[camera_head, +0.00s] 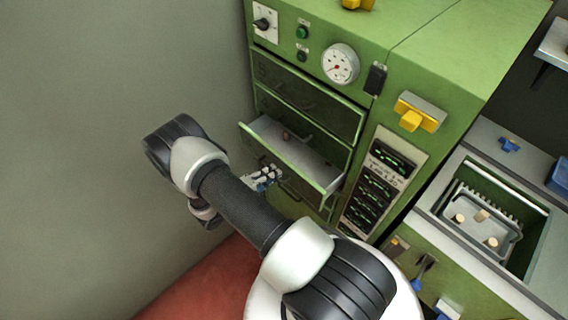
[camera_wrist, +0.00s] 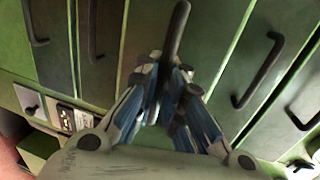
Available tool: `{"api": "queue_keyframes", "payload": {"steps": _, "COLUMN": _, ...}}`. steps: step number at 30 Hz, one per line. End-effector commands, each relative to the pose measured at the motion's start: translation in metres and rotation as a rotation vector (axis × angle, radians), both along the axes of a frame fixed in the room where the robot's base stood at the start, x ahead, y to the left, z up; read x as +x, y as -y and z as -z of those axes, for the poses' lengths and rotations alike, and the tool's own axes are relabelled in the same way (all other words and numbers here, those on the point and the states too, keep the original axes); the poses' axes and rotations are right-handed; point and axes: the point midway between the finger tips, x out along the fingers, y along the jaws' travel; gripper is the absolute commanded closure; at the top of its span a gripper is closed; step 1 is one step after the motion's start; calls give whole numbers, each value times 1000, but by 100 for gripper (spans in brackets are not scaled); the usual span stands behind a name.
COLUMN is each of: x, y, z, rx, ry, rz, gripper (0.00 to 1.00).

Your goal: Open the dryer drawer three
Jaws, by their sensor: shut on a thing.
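The green dryer (camera_head: 420,60) has a column of dark-fronted drawers on its left side. One drawer (camera_head: 300,154) stands pulled out, its pale inside showing with a small brown thing in it. Closed drawer fronts (camera_head: 300,92) are above it, and more fronts are partly hidden below. My gripper (camera_head: 266,178) is low in front of the pulled-out drawer. In the wrist view my gripper (camera_wrist: 168,88) is shut on a dark bar handle (camera_wrist: 179,28). Other handles (camera_wrist: 95,32) are on both sides of it. I cannot read any drawer number.
A gauge (camera_head: 340,63), a switch plate (camera_head: 265,22) and a yellow handle (camera_head: 420,112) are on the dryer. A display panel (camera_head: 375,185) is right of the drawers. A tray with corks (camera_head: 480,222) is farther right. A plain wall (camera_head: 110,80) bounds the left.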

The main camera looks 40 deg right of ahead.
Motion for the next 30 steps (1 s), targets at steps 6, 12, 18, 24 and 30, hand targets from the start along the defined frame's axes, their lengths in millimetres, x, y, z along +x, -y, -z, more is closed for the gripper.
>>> {"api": "queue_keyframes", "payload": {"steps": 6, "x": -2, "y": -52, "z": 0, "rx": -2, "ry": 2, "rz": -6, "gripper": 100}}
{"api": "queue_keyframes", "payload": {"steps": 12, "x": -5, "y": -84, "z": 0, "rx": -2, "ry": 3, "rz": -4, "gripper": 100}}
{"api": "queue_keyframes", "payload": {"steps": 18, "x": -7, "y": -100, "z": -1, "rx": -2, "ry": 1, "rz": -3, "gripper": 100}}
{"api": "queue_keyframes", "payload": {"steps": 24, "x": -7, "y": -104, "z": -1, "rx": -3, "ry": 1, "rz": -1, "gripper": 100}}
{"api": "queue_keyframes", "payload": {"steps": 30, "x": -7, "y": -104, "z": -2, "rx": -3, "ry": 2, "rz": -1, "gripper": 100}}
